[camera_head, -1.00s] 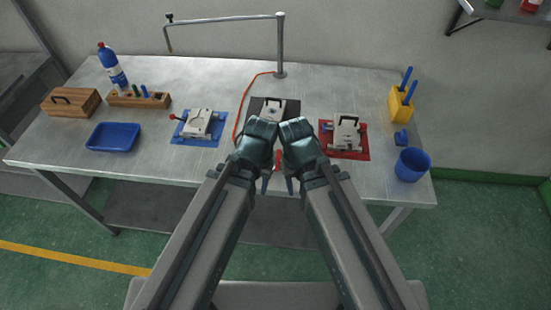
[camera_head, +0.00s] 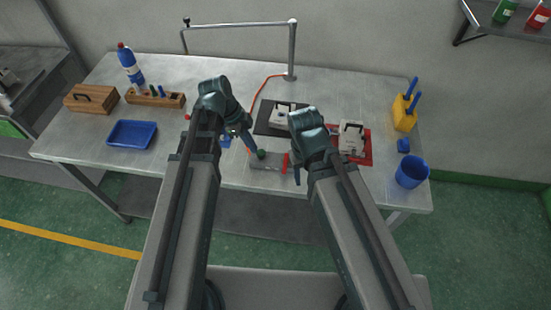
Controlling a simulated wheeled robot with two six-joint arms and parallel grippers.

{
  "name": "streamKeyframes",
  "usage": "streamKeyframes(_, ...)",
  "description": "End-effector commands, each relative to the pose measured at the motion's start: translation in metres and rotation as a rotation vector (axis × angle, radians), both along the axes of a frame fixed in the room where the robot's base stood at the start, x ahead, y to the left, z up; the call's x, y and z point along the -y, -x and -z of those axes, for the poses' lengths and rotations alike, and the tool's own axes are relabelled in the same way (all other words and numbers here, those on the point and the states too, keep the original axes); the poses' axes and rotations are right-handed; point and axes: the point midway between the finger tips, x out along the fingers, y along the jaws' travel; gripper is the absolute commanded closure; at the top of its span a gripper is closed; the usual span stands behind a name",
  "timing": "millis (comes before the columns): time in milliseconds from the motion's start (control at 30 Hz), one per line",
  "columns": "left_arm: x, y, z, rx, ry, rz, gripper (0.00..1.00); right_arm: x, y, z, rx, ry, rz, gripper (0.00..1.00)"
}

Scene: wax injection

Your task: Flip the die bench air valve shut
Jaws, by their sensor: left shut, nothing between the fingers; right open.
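The air valve fitting (camera_head: 268,167) is a small grey part at the front edge of the bench, with a red upright piece (camera_head: 285,161) at its right end and a green round piece (camera_head: 261,154) at its left. Whether the red piece is the valve's lever is too small to tell. My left gripper (camera_head: 253,149) is shut and empty, its tips close to the green piece; I cannot tell whether they touch. My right gripper (camera_head: 297,175) is just right of the red piece, pointing down, open; its fingers are mostly hidden by its wrist.
A die on a black mat (camera_head: 264,128) lies behind the valve, and one on a red mat (camera_head: 366,147) to the right. My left arm covers most of the blue mat (camera_head: 225,142). An orange-red hose (camera_head: 259,92) runs near the post (camera_head: 291,50). A blue cup (camera_head: 411,172) stands right.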

Motion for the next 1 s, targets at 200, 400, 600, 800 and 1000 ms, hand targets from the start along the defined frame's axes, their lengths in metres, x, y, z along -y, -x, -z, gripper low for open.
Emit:
streamKeyframes(200,-0.004,-0.005,-0.006,0.031,0.026,0.059,1.0,0.0,0.0,-0.004,0.0,0.0,0.0,0.5)
streamKeyframes(400,-0.004,-0.005,-0.005,0.032,0.026,0.062,1.0,0.0,0.0,-0.004,0.0,0.0,0.0,0.5)
streamKeyframes(600,-0.003,-0.005,-0.001,0.032,0.026,0.061,1.0,0.0,0.0,0.001,0.0,0.0,0.0,0.5)
streamKeyframes(800,0.005,-0.004,0.022,0.031,0.025,0.061,1.0,0.0,0.0,0.024,0.0,0.0,0.001,0.5)
streamKeyframes(1000,0.016,-0.003,0.051,0.031,0.025,0.061,1.0,0.0,0.0,0.053,0.0,0.0,0.002,0.5)
